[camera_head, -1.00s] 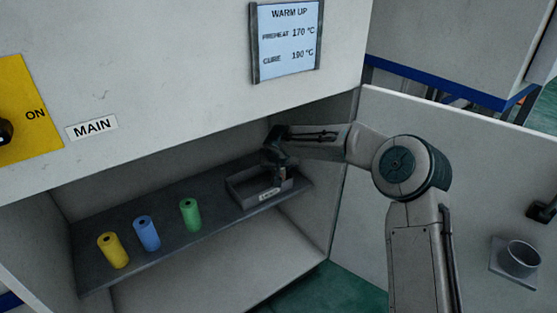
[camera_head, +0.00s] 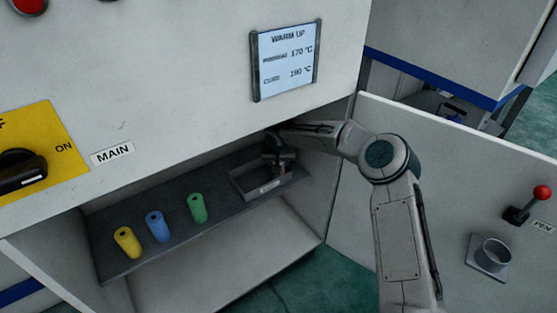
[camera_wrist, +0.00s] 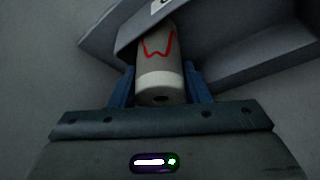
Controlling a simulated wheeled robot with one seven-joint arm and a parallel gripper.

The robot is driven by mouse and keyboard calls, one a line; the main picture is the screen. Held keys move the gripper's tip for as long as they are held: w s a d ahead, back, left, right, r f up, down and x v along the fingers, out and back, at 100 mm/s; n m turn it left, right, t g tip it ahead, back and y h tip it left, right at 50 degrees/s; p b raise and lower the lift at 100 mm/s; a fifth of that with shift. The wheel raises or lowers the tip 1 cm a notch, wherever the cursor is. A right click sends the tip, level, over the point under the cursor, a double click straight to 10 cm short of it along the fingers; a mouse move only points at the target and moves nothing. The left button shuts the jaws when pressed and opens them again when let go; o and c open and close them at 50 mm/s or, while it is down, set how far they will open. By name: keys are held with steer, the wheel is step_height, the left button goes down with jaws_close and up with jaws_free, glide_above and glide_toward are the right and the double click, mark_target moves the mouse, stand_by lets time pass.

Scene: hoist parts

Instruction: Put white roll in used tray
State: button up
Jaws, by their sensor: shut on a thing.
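My gripper (camera_head: 279,160) is over the used tray (camera_head: 262,190), a grey open box at the right end of the shelf. In the wrist view my blue fingers stand on both sides of the white roll (camera_wrist: 160,75), shut on it. The roll is pale with a red wavy mark and a lighter band at its near end. The tray's wall (camera_wrist: 125,45) shows behind the roll in the wrist view. In the head view the roll is hidden by my gripper. I cannot tell whether the roll touches the tray floor.
Yellow (camera_head: 127,243), blue (camera_head: 157,226) and green (camera_head: 197,208) rolls stand left of the tray on the dark shelf (camera_head: 180,244). The cabinet front overhangs the shelf. An open door panel (camera_head: 450,160) on the right carries a round cup (camera_head: 492,254) and a red-knobbed lever (camera_head: 541,192).

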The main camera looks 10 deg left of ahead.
steer(key=shift+f, duration=0.15)
steer(key=o, duration=1)
steer(key=shift+r, duration=0.2)
